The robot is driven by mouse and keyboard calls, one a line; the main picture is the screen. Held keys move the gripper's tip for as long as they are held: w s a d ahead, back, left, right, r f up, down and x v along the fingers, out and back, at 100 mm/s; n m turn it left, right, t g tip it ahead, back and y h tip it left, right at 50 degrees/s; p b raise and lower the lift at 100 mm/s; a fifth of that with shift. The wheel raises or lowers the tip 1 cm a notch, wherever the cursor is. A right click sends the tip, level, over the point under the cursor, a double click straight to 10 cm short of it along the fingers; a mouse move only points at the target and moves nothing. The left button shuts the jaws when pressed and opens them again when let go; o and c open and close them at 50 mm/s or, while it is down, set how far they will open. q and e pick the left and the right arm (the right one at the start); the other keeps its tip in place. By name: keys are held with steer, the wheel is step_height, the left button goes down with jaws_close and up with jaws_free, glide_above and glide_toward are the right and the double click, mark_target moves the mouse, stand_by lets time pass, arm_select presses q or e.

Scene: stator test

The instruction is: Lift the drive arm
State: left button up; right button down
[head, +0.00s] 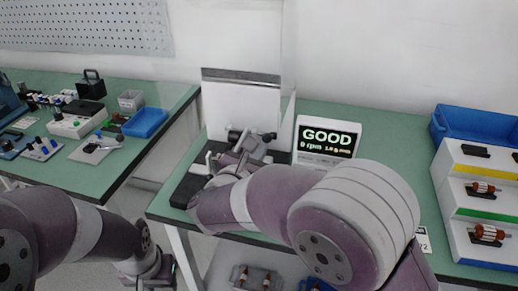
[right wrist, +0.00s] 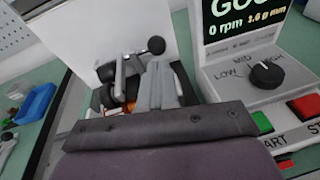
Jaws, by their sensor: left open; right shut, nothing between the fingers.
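The drive arm (right wrist: 121,72) is a grey metal lever with a round black knob (right wrist: 156,45) on the tester, in the right wrist view. My right gripper (right wrist: 160,85) is shut and empty, with its grey fingers just beside the lever and below the knob. I cannot tell whether they touch it. Black rollers and a bit of orange show under the lever, partly hidden by the fingers. In the head view my right gripper (head: 250,148) is over the tester base (head: 187,187) and hides much of it. My left gripper (head: 160,272) hangs low at the bottom left, open, away from the tester.
The display (head: 328,138) reads GOOD, 0 rpm. A speed knob (right wrist: 267,74) and green and red buttons sit below it. A white panel (head: 240,103) stands behind the tester. A stepped rack (head: 455,205) with rotors stands at right; a blue tray (head: 146,122) lies on the left bench.

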mark_target(265, 136)
steer(key=shift+w+d+r, duration=0.15)
steer(key=shift+w+r, duration=0.05)
steer(key=shift+w, duration=0.1)
steer(key=r+g+p, duration=0.1)
steer(key=r+p, duration=0.1)
steer(key=p, duration=0.1)
steer(key=w+r+g+p, duration=0.1)
steer(key=p, duration=0.2)
steer(key=shift+d+r+g+y, duration=0.2)
steer(key=shift+r+g+y, duration=0.1)
steer(key=shift+r+y, duration=0.1)
steer(key=shift+w+f+p, duration=0.1)
steer(key=shift+w+p, duration=0.05)
steer(key=shift+p, duration=0.3)
steer(key=shift+f, duration=0.2)
